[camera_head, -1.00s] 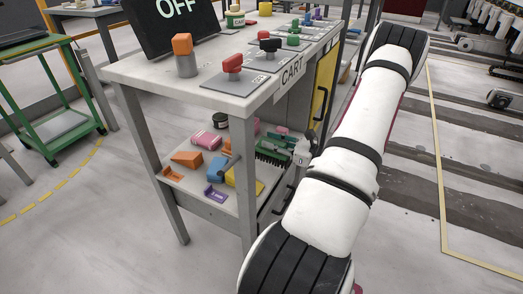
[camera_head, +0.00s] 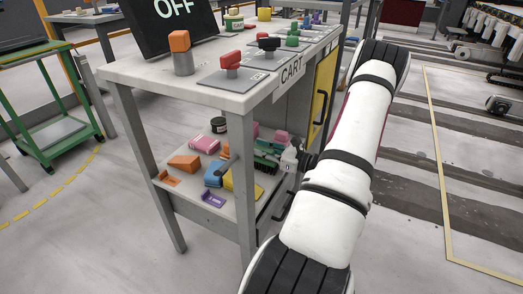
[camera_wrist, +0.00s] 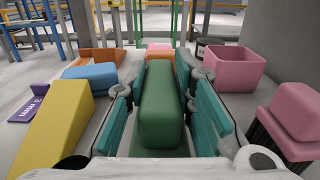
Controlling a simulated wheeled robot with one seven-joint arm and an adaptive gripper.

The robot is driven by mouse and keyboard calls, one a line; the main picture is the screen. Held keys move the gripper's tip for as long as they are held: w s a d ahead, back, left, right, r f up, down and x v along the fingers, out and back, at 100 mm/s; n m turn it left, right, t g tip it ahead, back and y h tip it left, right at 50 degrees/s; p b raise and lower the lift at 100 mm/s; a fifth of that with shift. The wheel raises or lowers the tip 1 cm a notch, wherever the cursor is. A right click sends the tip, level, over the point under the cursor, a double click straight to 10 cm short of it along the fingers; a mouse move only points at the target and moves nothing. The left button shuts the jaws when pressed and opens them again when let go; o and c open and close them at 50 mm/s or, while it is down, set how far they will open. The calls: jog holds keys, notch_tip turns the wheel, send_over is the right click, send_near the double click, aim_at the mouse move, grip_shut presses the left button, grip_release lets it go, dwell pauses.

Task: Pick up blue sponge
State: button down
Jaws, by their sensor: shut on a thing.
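The blue sponge is probably the blue block (camera_head: 213,173) on the cart's lower shelf, left of my gripper (camera_head: 272,150). It also shows in the wrist view (camera_wrist: 92,75), partly behind the yellow wedge, outside my fingers. In the wrist view a green block (camera_wrist: 161,100) stands between my gripper's teal finger pads (camera_wrist: 162,95), and my gripper is shut on it. In the head view the fingers are small and partly hidden by my wrist.
A yellow wedge (camera_wrist: 55,130) is close on the left, with a purple piece (camera_wrist: 30,105) beyond. A pink box (camera_wrist: 222,65) and a pink block (camera_wrist: 298,110) are on the right. The cart's top (camera_head: 140,72) and leg (camera_head: 243,190) bound the shelf.

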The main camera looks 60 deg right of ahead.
jog(key=c, duration=1.4)
grip_release()
jog(key=shift+f, duration=0.1)
jog(key=shift+o, duration=0.2)
jog(key=shift+r, duration=0.2)
jog(key=s+p, duration=0.3)
jog(key=s, duration=0.8)
jog(key=shift+d, duration=0.45)
jog(key=shift+o, duration=0.8)
jog(key=shift+s, duration=0.3)
jog(key=o, duration=0.4)
jog(key=shift+s, duration=0.15)
jog(key=shift+o, duration=0.3)
jog(key=shift+s, duration=0.15)
